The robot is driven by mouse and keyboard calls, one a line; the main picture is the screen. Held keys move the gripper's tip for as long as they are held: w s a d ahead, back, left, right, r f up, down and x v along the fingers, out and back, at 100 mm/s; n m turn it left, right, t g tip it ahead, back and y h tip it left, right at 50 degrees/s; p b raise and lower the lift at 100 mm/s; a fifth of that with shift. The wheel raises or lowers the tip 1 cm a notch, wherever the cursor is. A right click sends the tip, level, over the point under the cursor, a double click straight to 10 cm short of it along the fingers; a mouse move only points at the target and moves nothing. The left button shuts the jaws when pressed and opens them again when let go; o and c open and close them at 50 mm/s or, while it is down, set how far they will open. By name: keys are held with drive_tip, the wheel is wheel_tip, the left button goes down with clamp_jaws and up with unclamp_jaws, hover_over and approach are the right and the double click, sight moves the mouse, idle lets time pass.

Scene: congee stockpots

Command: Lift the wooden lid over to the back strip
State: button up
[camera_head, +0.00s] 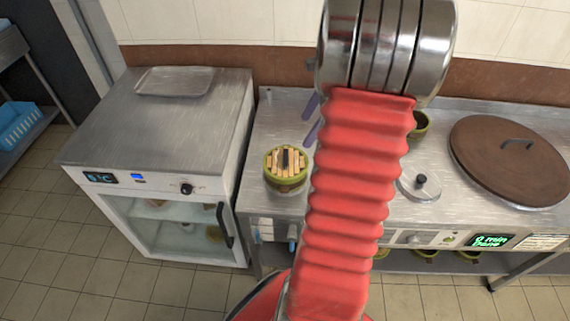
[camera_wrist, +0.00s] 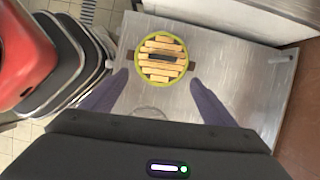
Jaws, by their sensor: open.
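A round lid of pale wooden slats with a dark bar across it (camera_head: 286,160) sits on a green-rimmed round pot (camera_head: 285,184) at the left end of the steel counter. In the wrist view, the slatted lid (camera_wrist: 161,46) is level inside the green rim, just beyond my fingertips. My gripper (camera_head: 306,132) is open, with its two purple fingers apart and nothing between them; the gap also shows in the wrist view (camera_wrist: 159,78). A larger brown round lid with a dark handle (camera_head: 490,165) lies at the right. The back strip (camera_head: 285,97) is partly hidden by my arm.
A steel cabinet (camera_head: 165,120) with a tray (camera_head: 174,81) on top stands to the left. A small metal lid with a black knob (camera_head: 419,188) and a green cup (camera_head: 419,125) are right of my arm. Bare steel surrounds the slatted pot.

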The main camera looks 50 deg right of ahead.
hover_over(286, 156)
drive_tip(key=s+d, duration=0.2)
drive_tip(key=s, duration=0.1)
drive_tip(key=f, duration=0.8)
drive_tip(key=shift+w+a, duration=0.1)
drive_tip(key=shift+a, duration=0.1)
drive_tip(key=shift+w+x, duration=0.15)
drive_tip(key=shift+x, duration=1.15)
drive_tip(key=shift+w+x, duration=0.2)
drive_tip(key=shift+x, duration=1.1)
drive_tip(key=shift+r, duration=0.1)
drive_tip(key=shift+c, duration=0.2)
drive_tip(key=shift+d, duration=0.1)
drive_tip(key=c, duration=1.1)
drive_tip(key=shift+r, duration=0.15)
